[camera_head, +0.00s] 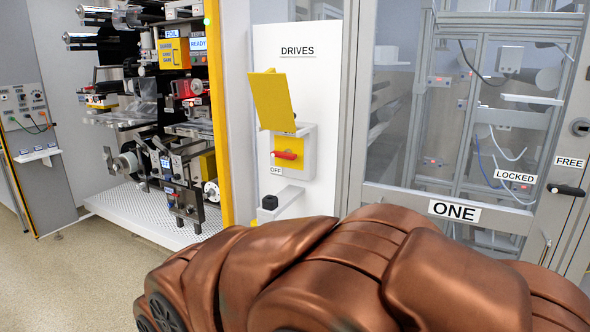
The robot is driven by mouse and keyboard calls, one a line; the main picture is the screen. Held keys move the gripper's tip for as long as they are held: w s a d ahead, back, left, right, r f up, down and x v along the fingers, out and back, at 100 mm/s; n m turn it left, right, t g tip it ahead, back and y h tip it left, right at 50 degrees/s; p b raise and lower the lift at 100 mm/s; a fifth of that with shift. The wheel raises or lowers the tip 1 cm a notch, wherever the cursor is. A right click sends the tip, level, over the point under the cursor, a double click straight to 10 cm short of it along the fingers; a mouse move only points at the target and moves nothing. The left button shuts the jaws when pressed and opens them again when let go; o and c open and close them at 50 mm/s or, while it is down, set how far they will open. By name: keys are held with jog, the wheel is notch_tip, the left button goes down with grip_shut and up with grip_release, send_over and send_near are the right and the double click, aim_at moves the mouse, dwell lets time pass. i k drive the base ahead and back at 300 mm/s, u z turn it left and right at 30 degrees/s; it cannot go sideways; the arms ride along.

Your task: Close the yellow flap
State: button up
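The yellow flap (271,100) is on the white panel marked DRIVES (297,86). It stands raised and tilted, above a small yellow switch plate (293,146). A red handle (286,155) lies across that plate, with an OFF label at its lower left. The flap does not cover the red handle. My gripper is not in view. A large copper-coloured body fills the lower part of the view, and I cannot tell for sure if it is mine.
A small shelf with a black knob (270,202) juts out below the switch. A yellow post (217,110) and machinery with rollers stand at left. A glazed door marked ONE (454,211) with a black handle (568,190) is at right. Floor (80,270) is clear at lower left.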

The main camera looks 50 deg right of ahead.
aim_at(270, 91)
jog(key=u, duration=1.45)
jog(key=k, duration=0.9)
jog(key=z, duration=1.35)
